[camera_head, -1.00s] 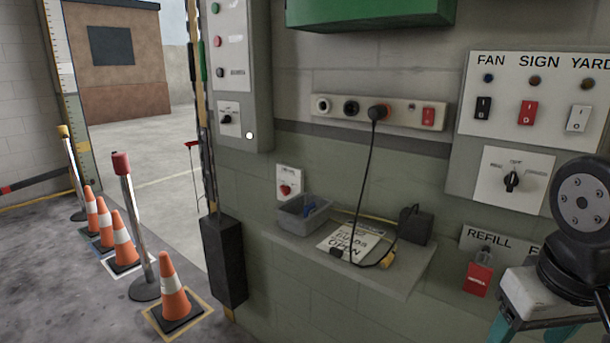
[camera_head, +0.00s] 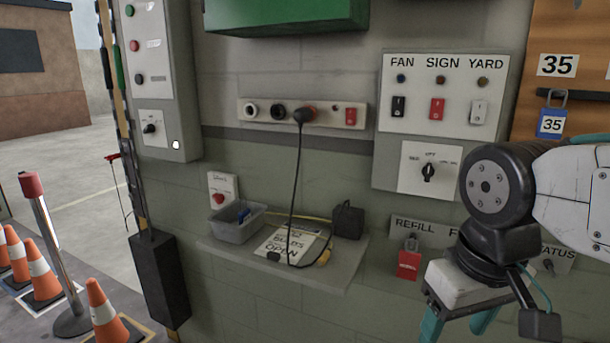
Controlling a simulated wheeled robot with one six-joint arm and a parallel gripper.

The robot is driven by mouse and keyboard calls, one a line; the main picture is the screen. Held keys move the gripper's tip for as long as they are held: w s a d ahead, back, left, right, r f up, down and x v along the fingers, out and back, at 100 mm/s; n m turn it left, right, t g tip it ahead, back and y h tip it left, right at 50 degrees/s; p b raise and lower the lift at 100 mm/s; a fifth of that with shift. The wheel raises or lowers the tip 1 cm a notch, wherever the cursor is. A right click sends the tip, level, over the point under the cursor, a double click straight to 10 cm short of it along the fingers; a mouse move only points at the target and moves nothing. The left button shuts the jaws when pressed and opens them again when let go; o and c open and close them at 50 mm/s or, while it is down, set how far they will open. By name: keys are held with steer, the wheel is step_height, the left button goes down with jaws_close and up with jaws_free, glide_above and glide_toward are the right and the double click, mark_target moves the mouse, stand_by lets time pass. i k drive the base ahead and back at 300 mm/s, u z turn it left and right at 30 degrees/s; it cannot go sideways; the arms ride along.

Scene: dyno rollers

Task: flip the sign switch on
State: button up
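The sign switch (camera_head: 437,108) is the red rocker in the middle of the white wall panel (camera_head: 410,70), under the word SIGN. A small dark reddish lamp (camera_head: 441,79) sits above it and looks unlit. A black rocker stands to its left under FAN and a white one to its right under YARD. My gripper (camera_head: 455,325) is at the bottom right, below the panel and well apart from the switch. Its teal fingers are spread apart and look empty; their tips are cut off by the frame's lower edge.
A rotary knob (camera_head: 428,172) sits below the switches. A power strip (camera_head: 300,113) with a plugged black cord is to the left. A shelf (camera_head: 330,275) holding a grey bin (camera_head: 237,224) and a black adapter (camera_head: 347,221) juts out below. A red tag (camera_head: 409,263) hangs near my gripper.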

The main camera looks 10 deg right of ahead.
mark_target(437, 104)
steer(key=u, duration=0.8)
steer(key=k, duration=1)
steer(key=z, duration=0.85)
steer(key=i, duration=0.5)
